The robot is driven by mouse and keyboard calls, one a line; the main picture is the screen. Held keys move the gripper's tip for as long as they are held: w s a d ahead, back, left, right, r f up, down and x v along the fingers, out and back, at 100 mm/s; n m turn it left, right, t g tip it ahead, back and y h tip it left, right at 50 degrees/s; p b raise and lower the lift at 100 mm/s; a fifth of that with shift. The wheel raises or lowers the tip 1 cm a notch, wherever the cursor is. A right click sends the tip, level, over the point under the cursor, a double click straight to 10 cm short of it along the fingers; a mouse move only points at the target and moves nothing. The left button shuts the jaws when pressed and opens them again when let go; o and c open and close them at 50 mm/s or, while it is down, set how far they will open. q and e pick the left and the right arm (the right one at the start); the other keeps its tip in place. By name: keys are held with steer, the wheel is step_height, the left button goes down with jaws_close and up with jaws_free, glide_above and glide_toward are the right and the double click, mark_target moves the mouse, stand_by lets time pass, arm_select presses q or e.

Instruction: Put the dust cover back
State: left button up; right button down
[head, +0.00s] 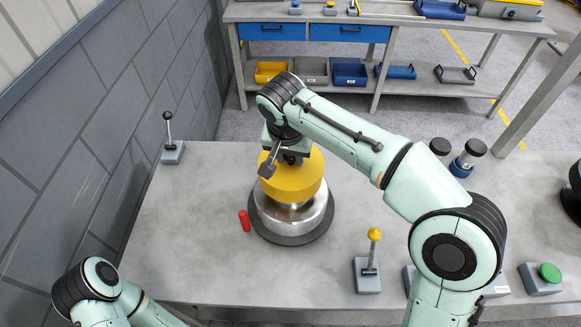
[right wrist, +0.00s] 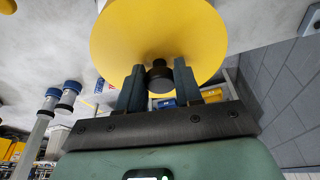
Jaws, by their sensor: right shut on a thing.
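The yellow dust cover (head: 296,186) is a round cap with a dark knob (right wrist: 160,76) on top. My right gripper (head: 290,158) is shut on this knob from above. In the right wrist view, the gripper's two fingers (right wrist: 158,88) stand on either side of the knob, and the cover (right wrist: 150,30) fills the top middle. The cover is over a silver metal clutch part (head: 290,215) on a dark round base (head: 282,239). I cannot tell whether cover and metal touch. My left arm shows at the lower left, but its gripper is out of view.
A red cylinder (head: 245,221) lies left of the base. A yellow-knobbed lever (head: 370,265) stands front right, a black-knobbed lever (head: 170,145) back left. A green button box (head: 545,277) is at the right. Blue-banded cylinders (head: 465,160) stand back right.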

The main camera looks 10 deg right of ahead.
mark_target(290, 166)
steer(key=shift+f+b, duration=0.35)
steer(key=shift+f, duration=1.6)
steer(key=shift+f, duration=0.1)
steer(key=shift+f+b, duration=0.4)
steer(key=shift+f, duration=0.15)
steer(key=c, duration=0.8)
jaws_free()
steer(key=shift+o, duration=0.2)
